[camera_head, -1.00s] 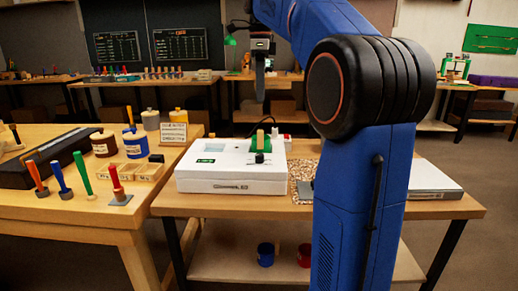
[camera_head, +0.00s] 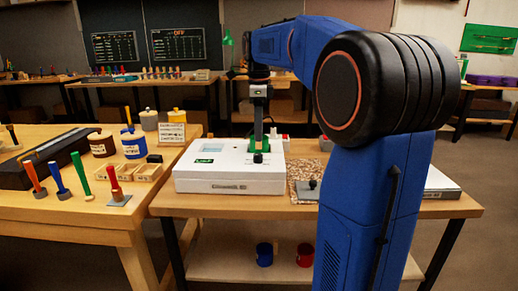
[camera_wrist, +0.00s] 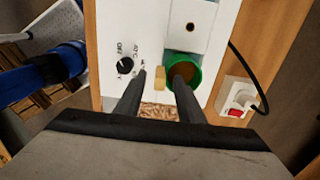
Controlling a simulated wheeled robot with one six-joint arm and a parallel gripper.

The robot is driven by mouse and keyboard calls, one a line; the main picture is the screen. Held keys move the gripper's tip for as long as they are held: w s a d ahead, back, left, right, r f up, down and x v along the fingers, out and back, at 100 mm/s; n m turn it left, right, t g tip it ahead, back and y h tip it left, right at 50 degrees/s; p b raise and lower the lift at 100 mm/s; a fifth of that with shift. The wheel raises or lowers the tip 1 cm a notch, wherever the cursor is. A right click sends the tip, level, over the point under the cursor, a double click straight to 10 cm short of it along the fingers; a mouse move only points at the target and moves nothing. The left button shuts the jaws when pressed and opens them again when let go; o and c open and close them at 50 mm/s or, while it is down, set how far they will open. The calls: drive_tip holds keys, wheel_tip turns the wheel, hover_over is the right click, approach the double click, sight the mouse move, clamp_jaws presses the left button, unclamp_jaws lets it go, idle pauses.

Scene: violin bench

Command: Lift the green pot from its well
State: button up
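The green pot (camera_wrist: 184,72) sits in the white box-shaped warmer (camera_wrist: 120,20), with its round green rim and brown inside showing in the wrist view. A small tan block (camera_wrist: 160,78) stands beside its rim. My gripper (camera_wrist: 160,76) is open, one finger left of the tan block and the other overlapping the pot's near rim. In the head view my gripper (camera_head: 258,122) points down over the warmer (camera_head: 228,186), close above the green pot (camera_head: 265,146). Whether a finger touches the pot cannot be told.
A dark knob (camera_wrist: 125,65) is on the warmer's top, left of the fingers. A cork mat (camera_head: 305,170) lies right of the warmer. A side bench (camera_head: 90,218) holds tools and jars.

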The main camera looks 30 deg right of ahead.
drive_tip(key=shift+f, duration=0.6)
clamp_jaws()
